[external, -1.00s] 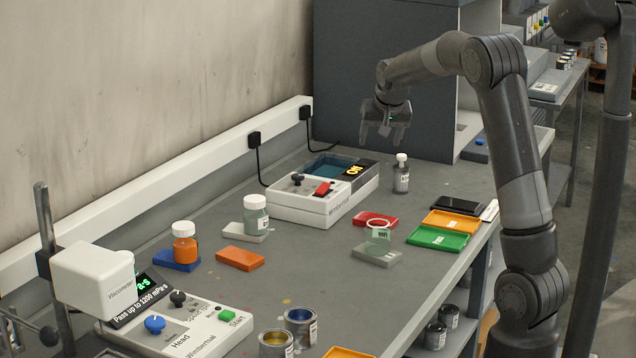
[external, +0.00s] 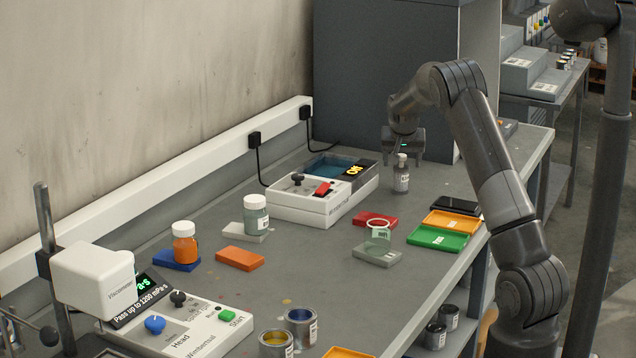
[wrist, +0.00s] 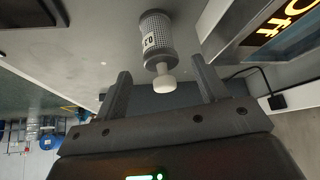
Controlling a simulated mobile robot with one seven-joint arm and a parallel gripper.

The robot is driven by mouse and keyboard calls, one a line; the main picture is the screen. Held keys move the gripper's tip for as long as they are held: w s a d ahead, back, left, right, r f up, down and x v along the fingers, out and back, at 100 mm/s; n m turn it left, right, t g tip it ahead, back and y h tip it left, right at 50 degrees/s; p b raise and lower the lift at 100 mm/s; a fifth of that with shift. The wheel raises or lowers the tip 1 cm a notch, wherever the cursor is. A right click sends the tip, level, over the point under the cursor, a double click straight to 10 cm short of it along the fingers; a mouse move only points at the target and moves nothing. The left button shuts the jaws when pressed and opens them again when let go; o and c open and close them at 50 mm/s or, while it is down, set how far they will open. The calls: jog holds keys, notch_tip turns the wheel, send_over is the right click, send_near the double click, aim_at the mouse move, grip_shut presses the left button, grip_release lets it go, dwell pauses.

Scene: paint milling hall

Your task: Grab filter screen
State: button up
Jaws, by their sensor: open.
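The filter screen (external: 401,181) appears to be the small grey mesh cylinder with a white knob and a label. It stands upright on the bench, right of the white bath unit. In the wrist view the filter screen (wrist: 154,38) shows its mesh side, and its white knob points toward my gripper. My gripper (external: 405,156) is open, fingers down, around or just above the knob in the external view. In the wrist view, the fingers of my gripper (wrist: 160,66) lie either side of the knob with visible gaps. Nothing is held.
A black tray (external: 457,205), orange tray (external: 452,221) and green tray (external: 437,238) lie to the front right. A red block (external: 374,219) lies in front. A large grey cabinet (external: 385,80) stands behind.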

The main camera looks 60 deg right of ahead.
aim_at(401, 167)
jog(key=x, duration=0.5)
jog(key=shift+a, duration=0.1)
jog(key=c, duration=1.2)
